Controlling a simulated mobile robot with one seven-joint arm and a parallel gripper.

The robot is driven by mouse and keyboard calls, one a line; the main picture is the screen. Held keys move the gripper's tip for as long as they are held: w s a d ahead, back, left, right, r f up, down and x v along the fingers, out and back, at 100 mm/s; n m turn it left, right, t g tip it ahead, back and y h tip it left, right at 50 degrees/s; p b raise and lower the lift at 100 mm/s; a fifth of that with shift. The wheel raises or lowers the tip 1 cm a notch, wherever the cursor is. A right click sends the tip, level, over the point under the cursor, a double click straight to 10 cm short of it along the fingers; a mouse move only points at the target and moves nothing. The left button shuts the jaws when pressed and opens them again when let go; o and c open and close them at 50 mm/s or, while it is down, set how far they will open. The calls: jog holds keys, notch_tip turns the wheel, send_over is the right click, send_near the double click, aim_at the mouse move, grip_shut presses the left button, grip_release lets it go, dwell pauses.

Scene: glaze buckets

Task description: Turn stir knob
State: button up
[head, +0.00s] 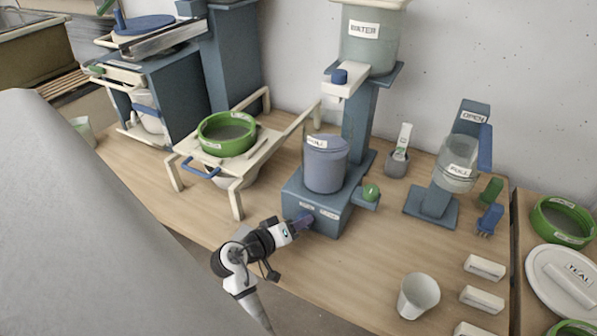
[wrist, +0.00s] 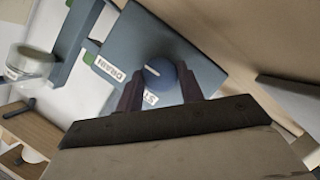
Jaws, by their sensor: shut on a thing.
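The stir knob is a round blue knob (wrist: 160,74) on the front face of a blue-grey base unit (head: 318,212), beside a partly hidden label that begins "ST". My gripper (wrist: 160,88) is shut on the knob, with one dark finger on each side of it. In the head view my gripper (head: 300,222) reaches the front of the base, and the knob is hidden behind the fingers. A clear bucket with bluish-grey contents (head: 325,165) stands on top of the base. Its label is too small to read surely.
A DRAIN label (wrist: 108,70) is beside the knob, and a green ball knob (head: 371,192) sticks out at the base's right. A WATER tank (head: 370,50) stands above. A wooden frame with a green sieve (head: 228,135) is at left, and a white cup (head: 418,296) at front right.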

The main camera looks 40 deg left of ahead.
jog(key=n+t, duration=0.1)
jog(key=n, duration=0.1)
jog(key=n+h+p, duration=0.1)
jog(key=n, duration=0.1)
jog(key=shift+a+f+t+h+p, duration=0.1)
jog(key=shift+t+h+p, duration=0.2)
jog(key=shift+t, duration=0.1)
dwell(0.5)
jog(key=o, duration=1)
jog(key=s+b, duration=0.1)
jog(key=s, duration=0.3)
jog(key=s+a+r+b, duration=0.1)
jog(key=s, duration=0.4)
jog(key=s+a+b, duration=0.1)
jog(key=s, duration=0.3)
jog(key=shift+s+a+r+b, duration=0.15)
jog(key=shift+s+r+b, duration=0.1)
jog(key=shift+b, duration=0.15)
